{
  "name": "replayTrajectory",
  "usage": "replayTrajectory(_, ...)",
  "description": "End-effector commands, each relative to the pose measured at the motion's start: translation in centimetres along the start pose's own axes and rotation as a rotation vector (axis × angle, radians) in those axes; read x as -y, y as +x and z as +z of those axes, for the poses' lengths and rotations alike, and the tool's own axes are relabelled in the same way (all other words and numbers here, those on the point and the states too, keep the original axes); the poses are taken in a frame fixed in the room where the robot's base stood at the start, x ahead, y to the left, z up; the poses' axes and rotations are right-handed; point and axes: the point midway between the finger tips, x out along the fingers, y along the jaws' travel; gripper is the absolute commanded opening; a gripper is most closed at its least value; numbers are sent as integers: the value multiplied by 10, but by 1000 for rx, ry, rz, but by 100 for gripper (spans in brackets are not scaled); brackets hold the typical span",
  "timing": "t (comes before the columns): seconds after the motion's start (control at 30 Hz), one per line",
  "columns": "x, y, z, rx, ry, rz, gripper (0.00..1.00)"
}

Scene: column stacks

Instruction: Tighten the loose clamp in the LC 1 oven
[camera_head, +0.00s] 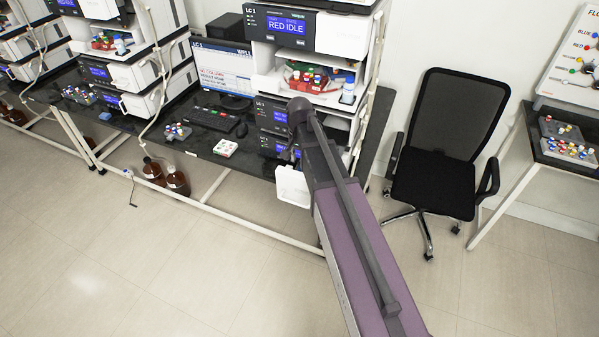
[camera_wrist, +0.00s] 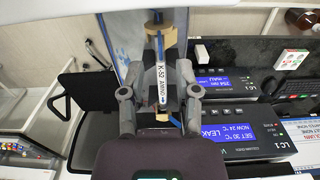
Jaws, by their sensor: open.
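In the wrist view, a column (camera_wrist: 161,84) with a white label reading "K-52 AMINO" lies between the fingers of my gripper (camera_wrist: 160,72). The fingers are open, one on each side of it; I cannot tell whether they touch it. A tan fitting (camera_wrist: 161,36) sits at the column's far end. The loose clamp cannot be made out clearly. The LC 1 oven (camera_wrist: 238,138) shows "LEAK", a set value of 30 and 24 °C now. In the head view, its white door (camera_head: 293,186) hangs open, and my arm hides most of the oven and my gripper.
A black office chair (camera_head: 438,145) stands right of the bench. A keyboard (camera_head: 210,119), a monitor (camera_head: 225,70) and a vial rack (camera_head: 177,132) are on the bench to the left. Brown bottles (camera_head: 177,183) stand below it. The floor in front is clear.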

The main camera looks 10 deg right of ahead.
Motion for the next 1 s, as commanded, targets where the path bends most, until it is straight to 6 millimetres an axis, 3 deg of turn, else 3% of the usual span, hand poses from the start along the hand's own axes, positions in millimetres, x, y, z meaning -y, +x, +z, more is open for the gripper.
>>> replayTrajectory(0.5,0,40,0,0,0,0,42)
replayTrajectory(1.0,0,44,0,0,1,0,42)
